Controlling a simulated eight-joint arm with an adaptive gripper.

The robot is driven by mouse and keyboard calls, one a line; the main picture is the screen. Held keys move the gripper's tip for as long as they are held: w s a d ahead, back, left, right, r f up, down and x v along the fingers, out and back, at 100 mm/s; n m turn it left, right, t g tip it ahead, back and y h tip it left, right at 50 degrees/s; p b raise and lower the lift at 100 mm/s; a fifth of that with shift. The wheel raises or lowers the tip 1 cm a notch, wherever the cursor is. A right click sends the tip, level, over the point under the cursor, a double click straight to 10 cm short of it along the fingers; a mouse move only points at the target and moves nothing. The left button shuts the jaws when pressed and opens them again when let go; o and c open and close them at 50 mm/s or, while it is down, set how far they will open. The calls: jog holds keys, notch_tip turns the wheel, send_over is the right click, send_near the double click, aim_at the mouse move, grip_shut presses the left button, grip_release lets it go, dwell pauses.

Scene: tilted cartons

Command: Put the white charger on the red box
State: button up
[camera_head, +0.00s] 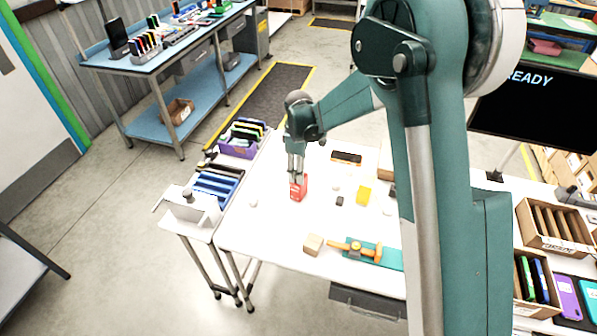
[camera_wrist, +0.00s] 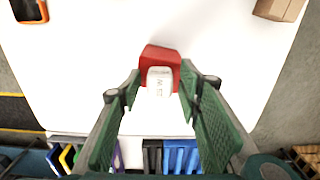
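The red box (camera_head: 299,190) stands on the white table below my gripper. It also shows in the wrist view (camera_wrist: 160,53), just beyond my fingertips. The white charger (camera_wrist: 160,80) is a small pale block with faint dark marks on top. In the wrist view it overlaps the near part of the red box; whether its full weight rests there I cannot tell. My gripper (camera_wrist: 161,82) is open, with its green fingers on either side of the charger and a visible gap at each side. In the head view my gripper (camera_head: 297,178) hides the charger.
On the table are a yellow box (camera_head: 363,195), a small dark cube (camera_head: 339,201), a wooden block (camera_head: 313,244) and an orange tool (camera_head: 355,249) on a green mat. A black-and-orange tray (camera_head: 346,158) lies farther back. Blue racks (camera_head: 216,187) stand beyond the table's left edge.

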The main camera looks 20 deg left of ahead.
jog(key=shift+r, duration=0.2)
notch_tip(320, 180, up, 12)
dwell(0.9)
dwell(0.5)
jog(key=s+d+r+m+t, duration=0.1)
jog(key=s+d+r+m, duration=0.3)
jog(key=d, duration=0.5)
jog(key=s+d+r+m+t+y, duration=0.1)
jog(key=s+d+r, duration=0.2)
jog(key=d+r, duration=0.5)
jog(key=s+d+r+m+t, duration=0.1)
jog(key=s+d+r+m, duration=0.25)
jog(key=d, duration=0.65)
jog(key=s+d+f+m+t+h, duration=0.1)
jog(key=s+d+m+t, duration=0.3)
jog(key=s+d+m, duration=0.5)
jog(key=s+d, duration=1)
jog(key=s, duration=0.2)
jog(key=shift+s, duration=0.35)
